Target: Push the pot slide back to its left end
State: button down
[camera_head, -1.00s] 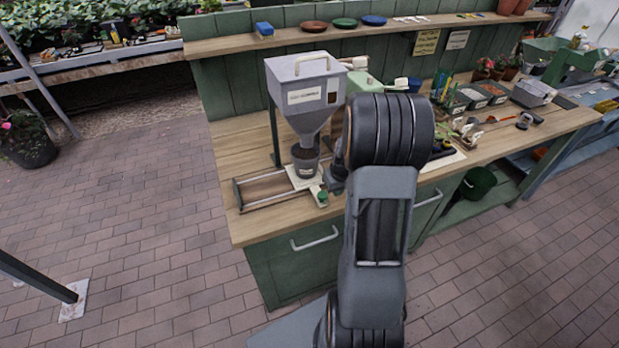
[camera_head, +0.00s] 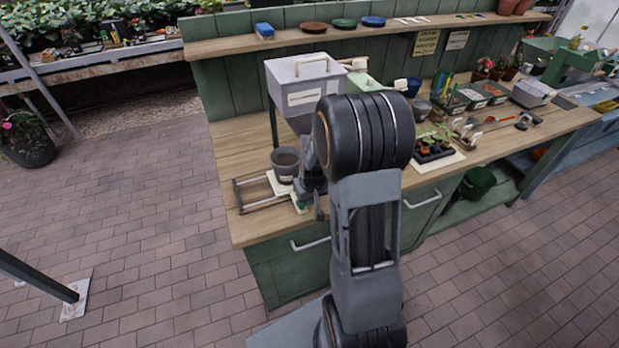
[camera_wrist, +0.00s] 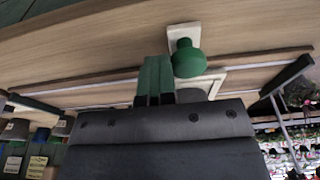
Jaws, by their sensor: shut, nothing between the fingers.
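The pot slide is a cream plate (camera_head: 280,187) on two metal rails, with a green knob (camera_head: 301,206) on its front tab. A grey pot (camera_head: 286,160) with dark filling stands upright on it. The plate is partway along the rails, with open rail to its left. My gripper (camera_wrist: 155,78) is shut and empty, its green fingers right beside the knob (camera_wrist: 188,60) in the wrist view; I cannot tell if they touch. In the head view my wrist hides the plate's right side, and my gripper is on the knob's right.
The rail frame (camera_head: 238,196) ends at the left of the wooden bench (camera_head: 232,155). A grey hopper (camera_head: 303,85) stands behind the slide. A seedling tray (camera_head: 433,148) and tools lie to the right. Bare bench lies left of the rails.

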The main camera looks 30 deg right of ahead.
jog(key=a, duration=0.3)
jog(key=w+a, duration=0.1)
jog(key=a, duration=0.5)
jog(key=shift+w+a, duration=0.15)
jog(key=shift+a, duration=0.05)
jog(key=r+p, duration=0.1)
jog(key=d+r+p, duration=0.1)
jog(key=r, duration=0.1)
jog(key=r+p, duration=0.1)
jog(key=r, duration=0.1)
jog(key=shift+d+p, duration=0.35)
jog(key=shift+d, duration=0.05)
jog(key=s+a+r+n+t, duration=0.1)
jog(key=s+a+r, duration=0.3)
jog(key=s+r, duration=1.1)
jog(key=shift+r+n+t, duration=0.3)
jog(key=shift+r+t, duration=0.5)
jog(key=shift+r, duration=1.05)
jog(key=shift+w, duration=0.1)
dwell(0.4)
